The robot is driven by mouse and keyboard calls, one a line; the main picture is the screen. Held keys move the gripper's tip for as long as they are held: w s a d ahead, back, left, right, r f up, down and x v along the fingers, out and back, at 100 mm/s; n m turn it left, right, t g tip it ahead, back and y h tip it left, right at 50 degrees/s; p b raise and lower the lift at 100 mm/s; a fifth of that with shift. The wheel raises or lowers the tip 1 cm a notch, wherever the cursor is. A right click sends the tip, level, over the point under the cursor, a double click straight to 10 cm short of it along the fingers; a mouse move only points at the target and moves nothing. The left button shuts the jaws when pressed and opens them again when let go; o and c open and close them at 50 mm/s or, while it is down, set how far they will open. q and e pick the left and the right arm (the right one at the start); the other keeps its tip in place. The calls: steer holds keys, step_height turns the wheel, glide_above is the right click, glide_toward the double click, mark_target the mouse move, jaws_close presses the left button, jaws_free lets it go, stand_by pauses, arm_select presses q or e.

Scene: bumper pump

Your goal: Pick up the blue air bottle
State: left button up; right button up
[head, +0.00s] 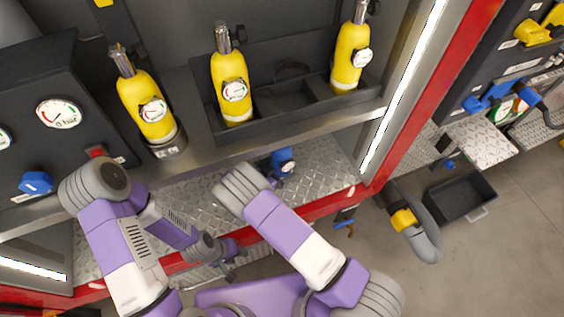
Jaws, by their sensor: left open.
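I see no bottle that is clearly blue. Three yellow bottles with metal necks and round white gauges stand on the shelf: a left one (145,103), a middle one (230,85) and a right one (349,55). A small blue part (283,161) shows low under the shelf edge, partly hidden; I cannot tell what it is. My left gripper (229,270) is open and low in front of the shelf, well apart from the bottles.
A black panel (82,75) with gauges and a blue knob (36,183) stands at the left. The middle and right bottles stand in a black tray (318,112). A red frame (433,98) edges the opening. A black crate (459,197) sits on the floor at the right.

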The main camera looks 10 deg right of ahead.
jaws_close()
steer(key=shift+w+r, duration=0.1)
steer(key=shift+r, duration=0.1)
stand_by(0.5)
